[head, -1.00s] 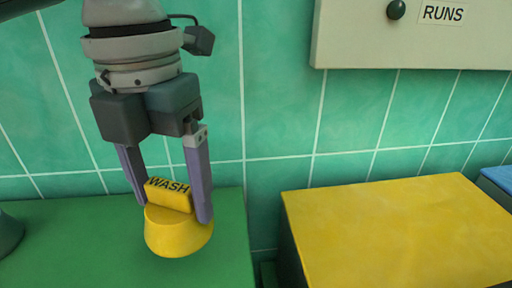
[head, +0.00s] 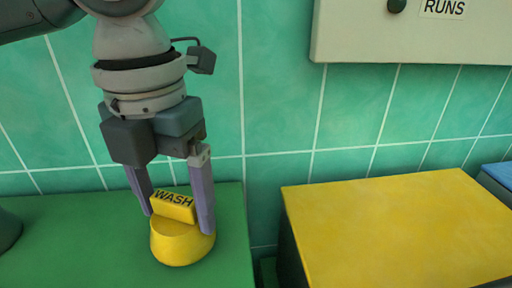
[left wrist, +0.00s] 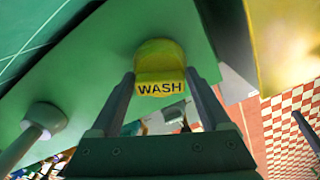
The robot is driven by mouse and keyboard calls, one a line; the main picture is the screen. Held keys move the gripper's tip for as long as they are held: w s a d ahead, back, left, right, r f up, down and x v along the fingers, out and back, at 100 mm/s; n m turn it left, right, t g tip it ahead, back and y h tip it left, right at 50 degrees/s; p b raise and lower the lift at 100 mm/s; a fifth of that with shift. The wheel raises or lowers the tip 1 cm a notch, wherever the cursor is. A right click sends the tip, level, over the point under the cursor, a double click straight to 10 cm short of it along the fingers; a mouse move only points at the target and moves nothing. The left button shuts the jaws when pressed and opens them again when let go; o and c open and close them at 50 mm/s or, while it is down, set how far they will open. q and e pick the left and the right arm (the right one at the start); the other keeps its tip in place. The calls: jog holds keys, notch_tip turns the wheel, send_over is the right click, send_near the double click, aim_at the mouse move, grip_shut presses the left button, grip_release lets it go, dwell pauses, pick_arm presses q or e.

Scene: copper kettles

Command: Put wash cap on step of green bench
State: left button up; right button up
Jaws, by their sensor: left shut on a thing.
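The wash cap (head: 180,243) is yellow, with a round flared body and a raised grip bar lettered WASH. My left gripper (head: 177,221) points down and is shut on this bar, one finger at each end. The cap also shows between the fingers in the left wrist view (left wrist: 160,60). The green bench (head: 90,240) lies beneath and around the cap in the head view. I cannot tell whether the cap's base touches the bench top. My right gripper is in neither view.
A yellow-topped bench (head: 400,230) stands to the right, across a narrow dark gap. A blue-topped one (head: 500,174) is at the far right. A pale panel (head: 400,30) marked RUNS hangs on the green tiled wall. A dark grey object (head: 8,230) stands at the left edge.

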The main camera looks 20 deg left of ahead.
pick_arm(q)
jog(key=shift+f, duration=0.4)
jog(key=o, duration=1.1)
notch_tip(320, 180, up, 10)
jog(key=shift+f+p, duration=0.1)
jog(key=shift+p, duration=0.4)
